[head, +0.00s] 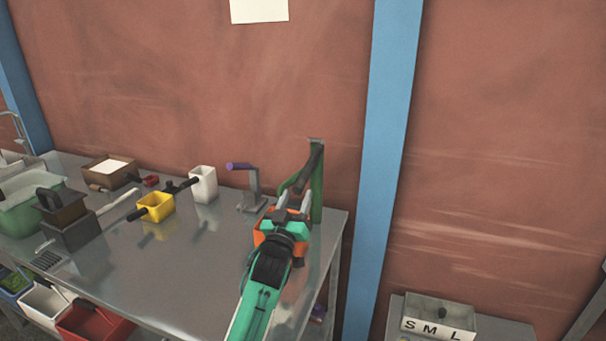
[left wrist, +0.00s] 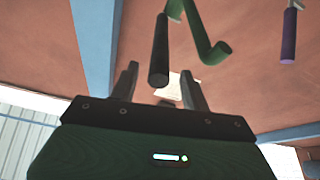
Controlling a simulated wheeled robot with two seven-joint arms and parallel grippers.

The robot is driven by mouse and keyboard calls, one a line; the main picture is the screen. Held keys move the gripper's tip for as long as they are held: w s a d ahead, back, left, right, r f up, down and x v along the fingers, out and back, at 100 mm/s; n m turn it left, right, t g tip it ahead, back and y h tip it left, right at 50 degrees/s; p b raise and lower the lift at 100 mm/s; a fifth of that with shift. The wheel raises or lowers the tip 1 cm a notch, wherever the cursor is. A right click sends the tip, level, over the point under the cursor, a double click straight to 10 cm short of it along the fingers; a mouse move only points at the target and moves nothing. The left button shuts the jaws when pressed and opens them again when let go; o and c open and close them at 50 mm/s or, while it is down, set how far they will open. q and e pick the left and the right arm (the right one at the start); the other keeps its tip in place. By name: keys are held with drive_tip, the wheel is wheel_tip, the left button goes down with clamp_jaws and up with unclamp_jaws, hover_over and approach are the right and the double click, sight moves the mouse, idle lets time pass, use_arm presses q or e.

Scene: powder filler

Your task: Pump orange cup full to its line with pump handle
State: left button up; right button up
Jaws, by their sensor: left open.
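The orange cup (head: 262,237) stands at the right end of the metal table, partly hidden behind my left gripper. In the left wrist view the black handle grip (left wrist: 159,50) hangs just beyond the fingers, beside a green curved spout (left wrist: 215,50). The cup's inside and line are hidden. My right gripper is not in view.
A purple-handled crank (head: 250,186) stands left of the pump. A white cup (head: 204,186), a yellow cup (head: 157,207) and a dark box (head: 68,222) stand farther left. The front middle of the table (head: 170,285) is clear. A blue post (head: 384,150) stands at the right.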

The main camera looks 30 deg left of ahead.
sight(303, 178)
use_arm(q)
drive_tip(key=p+x, duration=0.1)
drive_tip(key=x, duration=0.6)
drive_tip(key=shift+p, duration=0.3)
drive_tip(key=shift+s, duration=0.1)
clamp_jaws()
